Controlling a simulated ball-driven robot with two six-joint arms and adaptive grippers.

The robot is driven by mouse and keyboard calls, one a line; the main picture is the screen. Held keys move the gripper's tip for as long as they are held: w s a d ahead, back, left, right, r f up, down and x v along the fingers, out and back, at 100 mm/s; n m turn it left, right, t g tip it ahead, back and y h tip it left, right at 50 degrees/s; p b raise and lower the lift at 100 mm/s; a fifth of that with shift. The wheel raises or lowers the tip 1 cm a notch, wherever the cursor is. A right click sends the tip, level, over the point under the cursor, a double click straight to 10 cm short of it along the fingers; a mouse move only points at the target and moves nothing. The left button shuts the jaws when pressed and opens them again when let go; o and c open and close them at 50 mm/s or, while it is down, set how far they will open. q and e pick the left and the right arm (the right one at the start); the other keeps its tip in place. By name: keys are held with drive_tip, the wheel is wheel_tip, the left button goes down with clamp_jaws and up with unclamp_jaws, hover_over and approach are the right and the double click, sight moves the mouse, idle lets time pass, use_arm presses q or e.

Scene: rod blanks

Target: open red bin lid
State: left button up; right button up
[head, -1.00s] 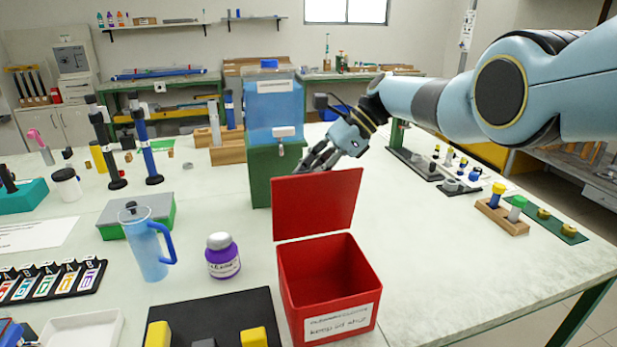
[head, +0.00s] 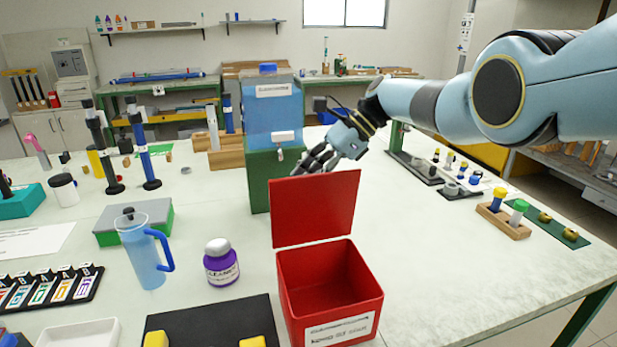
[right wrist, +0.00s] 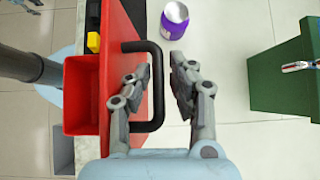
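The red bin (head: 330,300) stands open at the near edge of the table, with a label on its front and an empty-looking inside. Its red lid (head: 315,208) stands upright at the back of the bin. In the right wrist view the lid shows edge-on (right wrist: 138,25), with a black handle (right wrist: 157,85) on its outer face. My right gripper (head: 315,160) is behind the lid. In the right wrist view its fingers (right wrist: 163,75) are apart, one on each side of the handle's bar, with gaps visible.
A purple bottle (head: 221,262) and a blue jug (head: 145,248) stand left of the bin. A dark mat (head: 215,318) with yellow blocks lies beside it. A blue tank on a green stand (head: 262,180) is behind.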

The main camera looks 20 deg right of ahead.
drive_tip(key=v, duration=1.2)
drive_tip(key=shift+f, duration=0.1)
